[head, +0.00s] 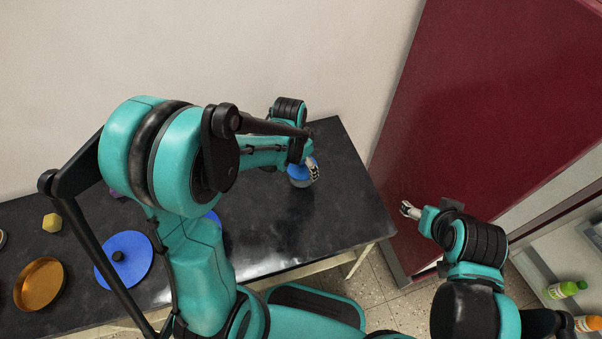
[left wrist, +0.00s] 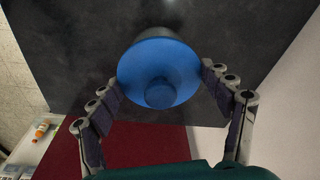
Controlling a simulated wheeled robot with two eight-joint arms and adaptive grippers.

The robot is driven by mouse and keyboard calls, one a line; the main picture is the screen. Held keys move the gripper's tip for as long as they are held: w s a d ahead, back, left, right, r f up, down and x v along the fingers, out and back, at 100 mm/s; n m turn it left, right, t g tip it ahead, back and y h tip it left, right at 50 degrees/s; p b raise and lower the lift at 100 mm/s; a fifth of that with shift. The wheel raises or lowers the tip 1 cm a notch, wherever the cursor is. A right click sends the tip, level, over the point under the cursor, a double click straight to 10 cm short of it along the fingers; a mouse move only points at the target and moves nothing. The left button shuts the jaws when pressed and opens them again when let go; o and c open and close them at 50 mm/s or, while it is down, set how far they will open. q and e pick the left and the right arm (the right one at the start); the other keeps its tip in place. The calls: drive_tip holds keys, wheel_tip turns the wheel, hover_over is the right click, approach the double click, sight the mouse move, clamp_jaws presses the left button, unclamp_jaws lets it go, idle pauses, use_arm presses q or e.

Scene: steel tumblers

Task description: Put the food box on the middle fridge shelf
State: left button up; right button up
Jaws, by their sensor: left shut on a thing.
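The food box appears to be a round grey container with a blue lid (head: 299,177), on or just above the far right of the dark table. In the left wrist view the blue lid (left wrist: 160,65) and its round knob face the camera. My left gripper (head: 312,170) is shut on the box, with a finger on either side in the left wrist view (left wrist: 160,82). Whether the base touches the table is unclear. My right gripper (head: 408,210) is empty in front of the dark red fridge panel (head: 490,110); its jaw opening is too small to judge. The middle shelf cannot be made out.
The dark table (head: 340,210) also holds a loose blue lid (head: 125,262), an orange round dish (head: 40,285) and a small yellow block (head: 52,222). At lower right, a green-capped bottle (head: 566,289) and an orange-capped bottle (head: 588,323) stand on a pale surface.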

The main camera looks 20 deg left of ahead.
sight(300, 168)
use_arm(q)
wheel_tip(300, 168, down, 4)
drive_tip(key=shift+f+b, duration=0.1)
drive_tip(key=shift+b, duration=0.75)
drive_tip(key=o, duration=0.8)
drive_tip(key=shift+f, duration=0.1)
drive_tip(key=o, duration=0.3)
drive_tip(key=shift+o, duration=0.2)
